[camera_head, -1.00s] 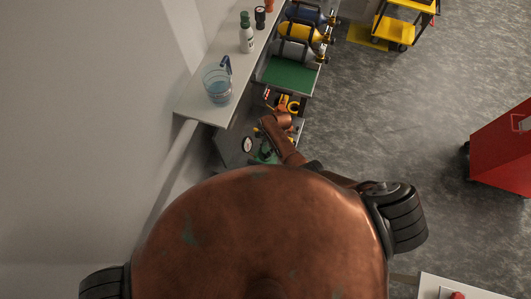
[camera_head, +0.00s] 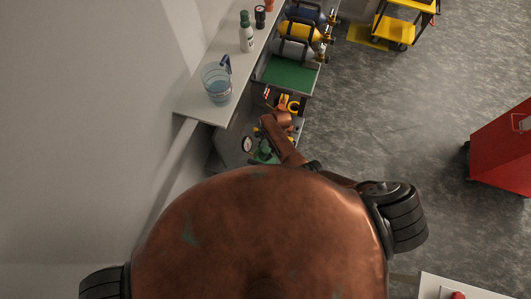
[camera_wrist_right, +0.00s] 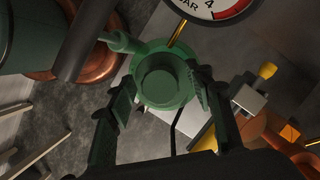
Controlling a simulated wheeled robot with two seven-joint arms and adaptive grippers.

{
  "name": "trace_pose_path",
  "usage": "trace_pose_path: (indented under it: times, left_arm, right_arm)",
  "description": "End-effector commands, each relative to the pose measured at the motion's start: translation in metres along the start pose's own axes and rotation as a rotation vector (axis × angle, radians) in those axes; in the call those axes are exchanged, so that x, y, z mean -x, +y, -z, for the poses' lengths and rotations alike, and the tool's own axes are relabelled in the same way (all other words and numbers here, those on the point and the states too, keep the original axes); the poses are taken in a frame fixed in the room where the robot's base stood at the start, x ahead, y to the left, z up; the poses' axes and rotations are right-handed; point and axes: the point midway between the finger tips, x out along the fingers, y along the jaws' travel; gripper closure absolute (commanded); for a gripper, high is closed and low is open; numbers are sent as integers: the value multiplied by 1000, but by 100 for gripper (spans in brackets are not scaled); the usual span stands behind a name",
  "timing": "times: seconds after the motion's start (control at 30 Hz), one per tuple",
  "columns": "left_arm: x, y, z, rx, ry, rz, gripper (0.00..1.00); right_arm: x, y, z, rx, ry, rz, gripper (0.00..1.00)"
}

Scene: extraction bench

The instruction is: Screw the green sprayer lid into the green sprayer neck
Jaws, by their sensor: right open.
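In the right wrist view a round green piece (camera_wrist_right: 160,82) with a raised cylindrical middle and a wider rim lies between the fingers. I cannot tell whether it is the sprayer lid, the neck, or both together. A green arm sticks out from its upper left. My right gripper (camera_wrist_right: 163,92) is open, with one finger on each side of the piece and no clear grip on it. In the head view my right gripper (camera_head: 263,130) is over the green sprayer (camera_head: 265,151) on the lower shelf, which it partly hides. My left gripper is not in view.
A pressure gauge (camera_wrist_right: 213,5) is close above the green piece; it also shows in the head view (camera_head: 247,144). A clear blue-tinted beaker (camera_head: 218,86) and a white bottle (camera_head: 247,38) stand on the upper bench. A green mat (camera_head: 290,73) lies beyond the gripper.

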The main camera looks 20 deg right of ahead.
Motion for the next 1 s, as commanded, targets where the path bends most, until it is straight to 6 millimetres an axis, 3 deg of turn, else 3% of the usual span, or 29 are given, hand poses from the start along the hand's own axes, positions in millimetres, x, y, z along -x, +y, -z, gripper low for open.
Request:
trace_pose_path:
  times: [0.57,1.0]
  left_arm:
    - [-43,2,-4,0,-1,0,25]
    - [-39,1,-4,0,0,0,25]
  right_arm:
    - [-2,-1,1,1004,2,-315,52]
    - [1,1,0,1797,-1,-562,52]
